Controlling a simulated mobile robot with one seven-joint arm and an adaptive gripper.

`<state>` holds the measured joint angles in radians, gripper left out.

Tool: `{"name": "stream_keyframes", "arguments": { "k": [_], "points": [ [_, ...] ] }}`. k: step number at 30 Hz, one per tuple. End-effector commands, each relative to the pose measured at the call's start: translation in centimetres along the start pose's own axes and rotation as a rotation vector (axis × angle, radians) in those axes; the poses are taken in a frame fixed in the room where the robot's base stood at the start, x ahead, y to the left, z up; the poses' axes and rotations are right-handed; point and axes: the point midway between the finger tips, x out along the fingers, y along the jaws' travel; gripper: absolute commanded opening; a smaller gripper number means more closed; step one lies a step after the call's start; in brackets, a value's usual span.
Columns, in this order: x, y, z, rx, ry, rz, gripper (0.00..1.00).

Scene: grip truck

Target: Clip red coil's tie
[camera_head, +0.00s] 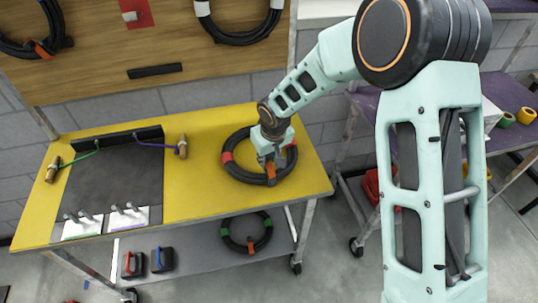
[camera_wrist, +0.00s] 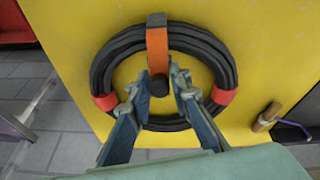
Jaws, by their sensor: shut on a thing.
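The red coil (camera_head: 231,171) is a black cable ring with red bands, lying on the right part of the yellow bench top. In the wrist view the coil (camera_wrist: 104,70) lies flat, with a red band on each side. Its orange tie (camera_wrist: 157,42) wraps over the ring and its end hangs inward, with a dark round end below. My gripper (camera_wrist: 164,83) has its fingers close around the tie's inner end, shut on it. In the head view my gripper (camera_head: 268,158) is over the coil, by the orange tie (camera_head: 271,169), and hides part of the ring.
The yellow bench (camera_head: 205,190) holds a dark mat (camera_head: 120,180) with clamps at left. A wooden-handled tool (camera_wrist: 266,117) lies beside the coil. A green-banded coil (camera_head: 229,238) is on the lower shelf. More coils (camera_head: 240,38) hang on the board. A purple-topped cart (camera_head: 510,140) stands at right.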

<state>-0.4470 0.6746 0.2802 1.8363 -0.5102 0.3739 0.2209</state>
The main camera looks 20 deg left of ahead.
Motion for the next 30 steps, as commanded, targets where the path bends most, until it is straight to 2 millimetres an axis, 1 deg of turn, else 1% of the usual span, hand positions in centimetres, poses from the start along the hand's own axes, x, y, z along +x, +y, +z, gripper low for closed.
{"name": "stream_keyframes", "arguments": {
  "k": [6, 7, 10, 18, 22, 26, 30],
  "points": [
    [0.1, -0.1, 0.0, -0.007, 0.000, 0.000, 0.00],
    [0.1, -0.1, 0.0, -0.007, 0.000, 0.000, 0.21],
    [0.0, -0.1, 0.0, -0.005, 0.000, 0.000, 0.32],
    [0.0, 0.0, 0.0, -0.002, 0.001, 0.000, 0.33],
    [-0.7, 0.0, 0.0, -0.001, 0.002, 0.000, 0.33],
    [-2.5, 0.1, -0.1, 0.000, 0.004, 0.001, 0.33],
    [-5.3, 0.1, -0.1, 0.000, 0.005, 0.001, 0.33]
  ]
}}
